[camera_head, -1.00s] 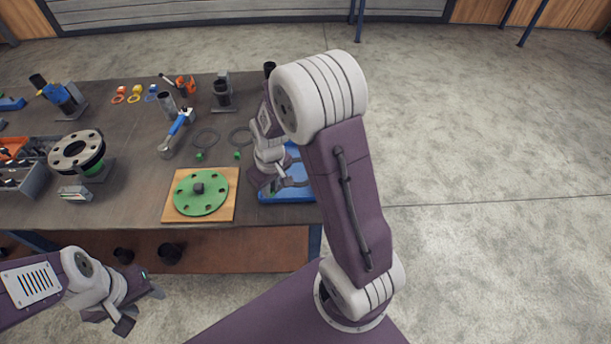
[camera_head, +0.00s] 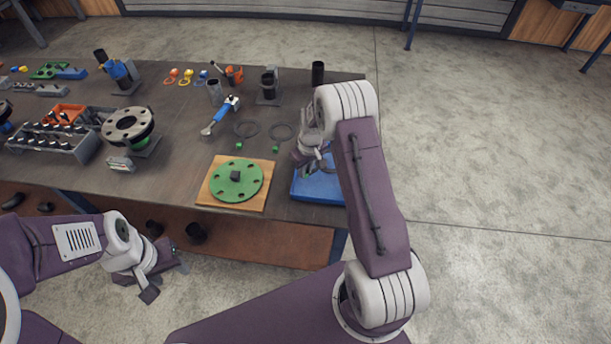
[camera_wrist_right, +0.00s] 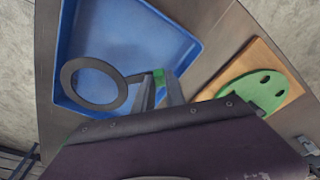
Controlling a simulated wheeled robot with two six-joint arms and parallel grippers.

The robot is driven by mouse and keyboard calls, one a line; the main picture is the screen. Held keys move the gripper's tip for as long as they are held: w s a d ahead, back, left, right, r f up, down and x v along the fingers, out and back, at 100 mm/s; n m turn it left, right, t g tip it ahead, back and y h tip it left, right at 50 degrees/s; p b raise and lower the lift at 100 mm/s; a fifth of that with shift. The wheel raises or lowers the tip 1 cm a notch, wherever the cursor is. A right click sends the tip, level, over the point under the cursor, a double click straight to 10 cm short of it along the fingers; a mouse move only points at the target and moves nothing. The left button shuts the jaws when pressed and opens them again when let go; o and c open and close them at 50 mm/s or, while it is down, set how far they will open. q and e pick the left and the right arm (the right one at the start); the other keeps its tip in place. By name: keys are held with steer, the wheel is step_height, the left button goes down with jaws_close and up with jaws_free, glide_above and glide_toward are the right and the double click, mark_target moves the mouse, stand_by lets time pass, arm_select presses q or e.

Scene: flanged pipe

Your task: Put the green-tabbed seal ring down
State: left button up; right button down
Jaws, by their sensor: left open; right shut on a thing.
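My right gripper (camera_wrist_right: 162,90) is shut on the green tab (camera_wrist_right: 159,77) of a dark flat seal ring (camera_wrist_right: 70,84). The ring is over the blue tray (camera_wrist_right: 150,30) in the right wrist view, near one of its walls; I cannot tell whether it touches the tray floor. In the head view the right gripper (camera_head: 308,160) is at the far part of the blue tray (camera_head: 318,190), and the held ring is not clear there. My left gripper (camera_head: 166,278) is open and empty, in front of the table.
Two more green-tabbed rings (camera_head: 246,122) (camera_head: 281,124) lie left of the tray. A green flange disc (camera_head: 220,184) is on a wooden board (camera_head: 255,203) beside it. A black cylinder (camera_head: 318,73) stands behind the right arm. A flanged pipe (camera_head: 127,124) and bins (camera_head: 60,150) are further left.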

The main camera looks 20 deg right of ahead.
step_height(320, 180, down, 4)
steer(key=shift+r+p, duration=0.15)
steer(key=shift+p, duration=0.3)
steer(key=shift+f, duration=0.3)
steer(key=c, duration=1.4)
jaws_free()
steer(key=shift+s, duration=0.1)
